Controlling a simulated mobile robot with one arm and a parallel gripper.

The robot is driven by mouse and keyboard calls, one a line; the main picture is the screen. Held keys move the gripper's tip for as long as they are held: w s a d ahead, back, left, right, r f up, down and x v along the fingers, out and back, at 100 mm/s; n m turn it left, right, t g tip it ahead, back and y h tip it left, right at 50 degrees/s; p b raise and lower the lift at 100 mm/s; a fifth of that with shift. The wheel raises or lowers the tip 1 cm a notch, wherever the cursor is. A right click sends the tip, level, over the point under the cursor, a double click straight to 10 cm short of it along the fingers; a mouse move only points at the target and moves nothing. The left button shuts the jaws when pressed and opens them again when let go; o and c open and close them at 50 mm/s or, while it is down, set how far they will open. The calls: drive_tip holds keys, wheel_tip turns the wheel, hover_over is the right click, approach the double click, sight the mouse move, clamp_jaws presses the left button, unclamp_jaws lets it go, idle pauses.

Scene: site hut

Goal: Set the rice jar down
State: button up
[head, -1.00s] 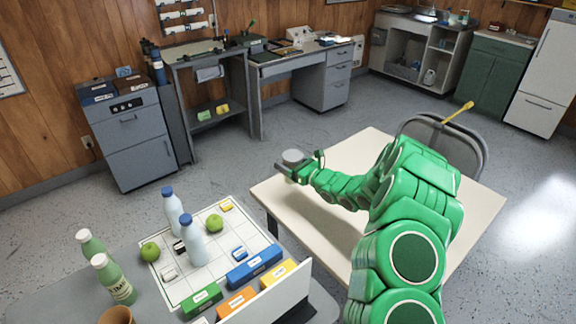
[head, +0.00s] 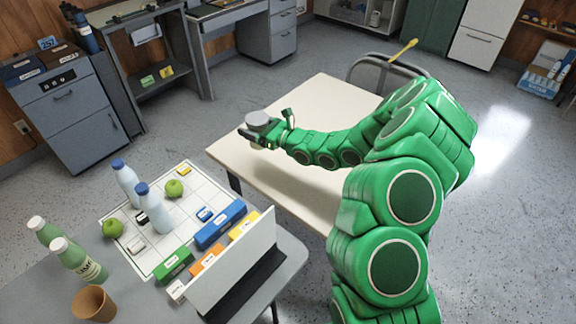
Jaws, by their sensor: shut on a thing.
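My gripper (head: 262,133) is at the end of my green arm, over the left edge of the cream table. It is shut on the rice jar (head: 259,118), of which a round grey lid shows at the top. The jar looks upright. The jaws hide most of its body, and I cannot tell how far its base is above the table. The cream table (head: 325,98) has a bare top around my arm.
A grey table at lower left holds a white gridded board (head: 160,262) with bottles, green apples (head: 174,189) and small boxes. Green bottles (head: 78,260) and a brown cup (head: 93,303) stand beside it. A chair (head: 375,66) is behind the cream table.

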drive_tip(key=shift+s+d+f+n+g+y, duration=0.35)
drive_tip(key=shift+s+d+f, duration=0.8)
drive_tip(key=shift+s+d, duration=1.65)
drive_tip(key=shift+s+d+f+n+g+y, duration=0.15)
drive_tip(key=shift+s+d+f+g, duration=0.75)
drive_tip(key=shift+d, duration=3.05)
drive_tip(key=shift+t, duration=0.45)
drive_tip(key=shift+s+f, duration=0.2)
drive_tip(key=shift+f, duration=1.15)
drive_tip(key=shift+s+f, duration=0.15)
drive_tip(key=shift+f, duration=1.15)
drive_tip(key=shift+s+f, duration=0.2)
drive_tip(key=shift+f, duration=1.15)
drive_tip(key=o, duration=1.2)
drive_tip(key=shift+f, duration=0.1)
drive_tip(key=shift+o, duration=0.2)
